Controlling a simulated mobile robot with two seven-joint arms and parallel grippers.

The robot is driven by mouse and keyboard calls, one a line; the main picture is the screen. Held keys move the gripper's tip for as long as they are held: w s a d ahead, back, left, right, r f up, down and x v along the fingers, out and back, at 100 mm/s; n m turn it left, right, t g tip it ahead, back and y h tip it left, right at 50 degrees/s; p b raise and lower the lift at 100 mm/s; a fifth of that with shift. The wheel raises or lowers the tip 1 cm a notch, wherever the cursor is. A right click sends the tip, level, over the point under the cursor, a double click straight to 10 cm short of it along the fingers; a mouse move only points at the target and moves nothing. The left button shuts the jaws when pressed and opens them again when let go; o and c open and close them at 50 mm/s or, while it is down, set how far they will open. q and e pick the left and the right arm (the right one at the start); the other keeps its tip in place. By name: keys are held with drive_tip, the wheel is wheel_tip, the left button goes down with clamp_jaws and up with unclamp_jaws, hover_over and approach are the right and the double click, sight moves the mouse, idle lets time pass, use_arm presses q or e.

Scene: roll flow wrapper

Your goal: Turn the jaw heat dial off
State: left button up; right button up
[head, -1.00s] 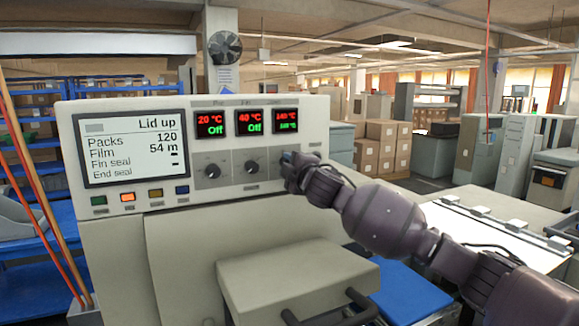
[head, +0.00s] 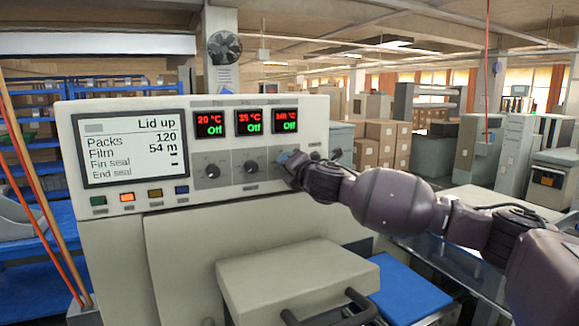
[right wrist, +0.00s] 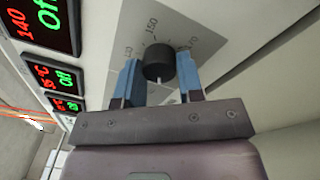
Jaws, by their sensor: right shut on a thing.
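The jaw heat dial is a round black knob (right wrist: 159,58) on a grey scale plate, seen in the right wrist view. My right gripper (right wrist: 160,78) has its two blue fingers on either side of it and is shut on it. My left gripper is not in view.
Two other dials (head: 212,171) (head: 251,167) sit to the left, under displays reading "Off". A screen (head: 131,147) reads "Lid up". Below the panel are a beige block with a dark handle (head: 330,308) and a blue surface (head: 408,290).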

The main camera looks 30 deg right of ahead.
drive_tip(key=shift+n, duration=0.6)
drive_tip(key=o, duration=0.9)
drive_tip(key=s+b, duration=0.2)
drive_tip(key=s, duration=0.9)
drive_tip(key=shift+d+b, duration=0.1)
drive_tip(key=shift+b, duration=0.2)
drive_tip(key=shift+w+f, duration=0.1)
